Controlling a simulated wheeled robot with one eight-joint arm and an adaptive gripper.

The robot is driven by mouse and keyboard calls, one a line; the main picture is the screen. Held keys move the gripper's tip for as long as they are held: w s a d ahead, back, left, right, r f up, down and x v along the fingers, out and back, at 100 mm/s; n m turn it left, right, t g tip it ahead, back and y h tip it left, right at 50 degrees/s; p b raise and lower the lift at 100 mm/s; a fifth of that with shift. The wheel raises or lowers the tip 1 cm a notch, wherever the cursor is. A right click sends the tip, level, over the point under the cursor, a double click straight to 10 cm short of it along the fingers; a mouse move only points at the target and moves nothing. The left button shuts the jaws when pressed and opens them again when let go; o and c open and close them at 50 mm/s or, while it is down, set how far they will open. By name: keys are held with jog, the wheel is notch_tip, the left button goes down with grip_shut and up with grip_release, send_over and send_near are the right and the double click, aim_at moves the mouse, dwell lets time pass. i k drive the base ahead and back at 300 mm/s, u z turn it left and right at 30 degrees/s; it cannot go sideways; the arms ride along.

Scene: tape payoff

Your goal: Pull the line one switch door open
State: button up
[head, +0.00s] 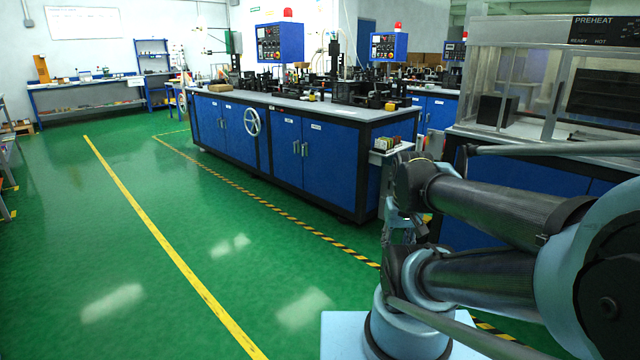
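A long bench cabinet (377,115) has blue doors that all look shut. The left doors (208,115) and the right doors (330,150) have small pale handles and white labels. The labels are too small to read, so I cannot tell which one is the line one switch door. My gripper (402,235) seems to be at the end of my folded arm at the lower right, well apart from the doors. It is small, dark and partly hidden, and its fingers are not clear. I see nothing held in it.
A white handwheel (252,122) stands out from the cabinet front. A small shelf with boxes (388,144) is at its right end. A preheat machine (545,85) stands at the right. Striped tape (270,199) runs along the cabinet. The green floor (160,220) at left is clear.

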aim_at(331, 156)
jog(key=u, duration=0.15)
jog(key=i, duration=1.45)
jog(key=u, duration=0.45)
jog(key=i, duration=1.45)
jog(key=u, duration=0.25)
